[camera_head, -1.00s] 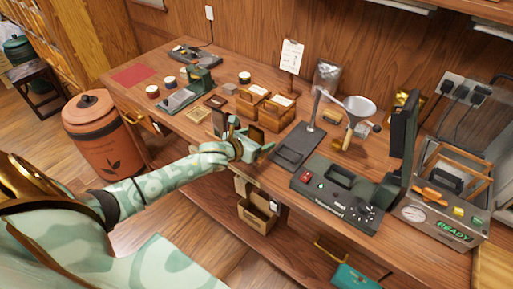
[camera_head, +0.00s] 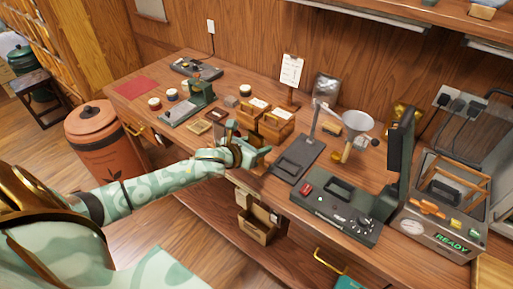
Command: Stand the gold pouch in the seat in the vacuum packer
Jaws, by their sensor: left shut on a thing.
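A shiny gold packet (camera_head: 406,110), likely the gold pouch, stands at the back of the bench, partly hidden behind a raised black lid. The machine with a round gauge and a READY display (camera_head: 440,235) at the right looks like the vacuum packer. Its clear lid is up, and a dark holder (camera_head: 446,190), perhaps the seat, sits inside a wooden frame. My left gripper (camera_head: 240,143) is over the bench's front edge, far left of both. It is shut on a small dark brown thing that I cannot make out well. My right gripper is out of view.
A dark machine with a raised lid (camera_head: 335,205) stands between my left gripper and the packer. A funnel stand (camera_head: 357,125), a flat dark plate (camera_head: 297,160) and wooden boxes (camera_head: 275,125) crowd the middle. An orange barrel (camera_head: 93,140) stands at left.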

